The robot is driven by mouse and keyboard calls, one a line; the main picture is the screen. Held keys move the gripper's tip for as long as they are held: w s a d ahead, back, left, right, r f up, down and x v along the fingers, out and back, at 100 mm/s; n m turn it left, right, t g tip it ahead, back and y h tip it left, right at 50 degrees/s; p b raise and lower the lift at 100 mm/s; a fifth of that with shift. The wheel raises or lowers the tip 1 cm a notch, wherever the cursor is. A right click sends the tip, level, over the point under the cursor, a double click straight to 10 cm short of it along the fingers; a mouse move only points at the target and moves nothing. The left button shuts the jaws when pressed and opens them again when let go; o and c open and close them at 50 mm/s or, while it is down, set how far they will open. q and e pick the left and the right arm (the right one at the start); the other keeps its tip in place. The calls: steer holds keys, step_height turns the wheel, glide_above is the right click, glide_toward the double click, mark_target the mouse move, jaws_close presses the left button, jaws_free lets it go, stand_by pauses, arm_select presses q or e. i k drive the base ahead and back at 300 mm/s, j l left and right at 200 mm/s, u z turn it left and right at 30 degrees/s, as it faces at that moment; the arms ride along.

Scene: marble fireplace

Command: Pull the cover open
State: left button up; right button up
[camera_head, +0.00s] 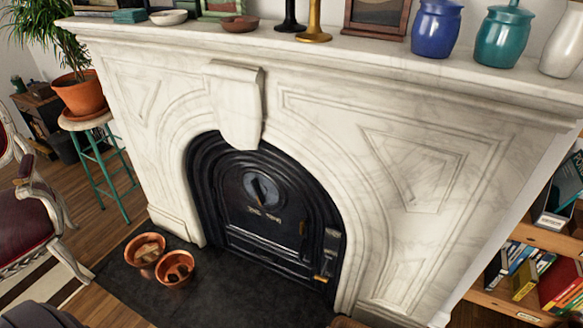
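The black metal fireplace cover (262,222) fills the arched opening of the white marble fireplace. It looks shut, flush within its dark ribbed arch frame. A round disc (262,189) sits at its upper middle, with small pale lettering below. A small brass-coloured fitting (321,278) is at the lower right side of the cover. Neither of my grippers can be made out in the head view, so nothing is seen touching the cover.
The mantel (330,48) carries vases, candlesticks and frames. A red-seated chair (28,225) and a plant stool (95,160) are left; a bookshelf (520,285) is right. The slab before the cover looks clear.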

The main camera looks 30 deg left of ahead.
mark_target(276, 227)
steer(key=u, duration=1.1)
steer(key=j, duration=0.1)
steer(key=i, duration=0.05)
